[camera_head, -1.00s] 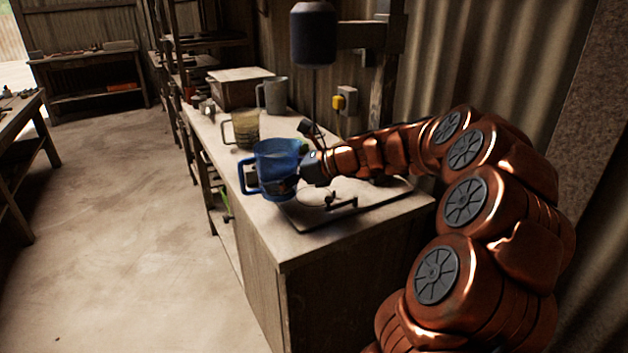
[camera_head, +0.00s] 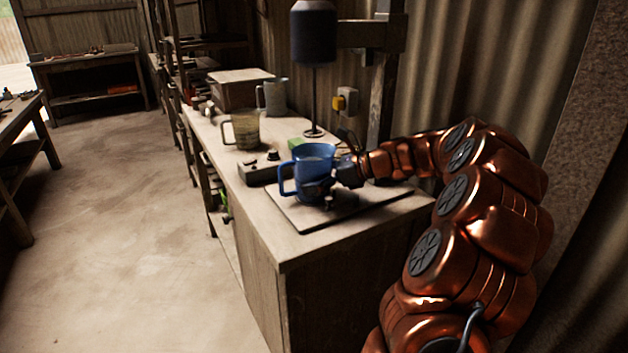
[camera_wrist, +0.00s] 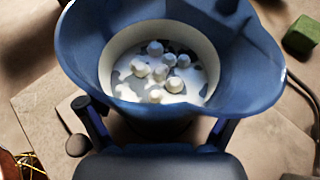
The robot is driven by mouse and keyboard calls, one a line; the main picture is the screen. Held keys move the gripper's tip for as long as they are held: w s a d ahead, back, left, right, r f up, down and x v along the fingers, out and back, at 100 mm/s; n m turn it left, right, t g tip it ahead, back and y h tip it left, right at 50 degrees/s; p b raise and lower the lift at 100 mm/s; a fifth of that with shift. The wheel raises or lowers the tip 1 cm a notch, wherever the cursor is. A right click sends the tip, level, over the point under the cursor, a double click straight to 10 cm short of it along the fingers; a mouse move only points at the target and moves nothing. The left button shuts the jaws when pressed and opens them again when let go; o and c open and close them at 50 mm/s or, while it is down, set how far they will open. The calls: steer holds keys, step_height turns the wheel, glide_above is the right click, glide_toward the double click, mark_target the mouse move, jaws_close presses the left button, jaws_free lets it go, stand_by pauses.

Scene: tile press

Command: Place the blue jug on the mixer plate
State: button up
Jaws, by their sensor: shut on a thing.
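The blue jug (camera_head: 312,163) is upright at the near end of the workbench, its handle towards the left. My gripper (camera_head: 326,190) is shut on the jug's lower side. In the wrist view my gripper (camera_wrist: 158,132) has one finger on each side of the jug (camera_wrist: 80,55), and several white lumps lie in a pale layer inside it. The mixer plate (camera_head: 302,217) is a flat slab on the bench, below the jug. I cannot tell whether the jug touches it. The mixer head (camera_head: 313,35) hangs behind the jug, with its thin shaft and disc (camera_head: 314,133) beyond the rim.
A control box with knobs (camera_head: 258,171) stands just left of the jug. A green block (camera_head: 299,144) lies behind it. A brownish jug (camera_head: 245,131), a grey jug (camera_head: 274,97) and a box (camera_head: 238,90) stand farther back. The bench's front corner (camera_head: 285,247) is bare.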

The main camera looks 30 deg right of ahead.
stand_by(0.3)
steer(key=o, duration=1.4)
steer(key=shift+f, duration=0.15)
steer(key=shift+o, duration=0.2)
steer(key=shift+s+d+r, duration=0.2)
steer(key=shift+s+r, duration=0.05)
steer(key=p+v, duration=0.1)
steer(key=v, duration=1)
steer(key=shift+s+d+r, duration=0.1)
steer(key=shift+s, duration=0.05)
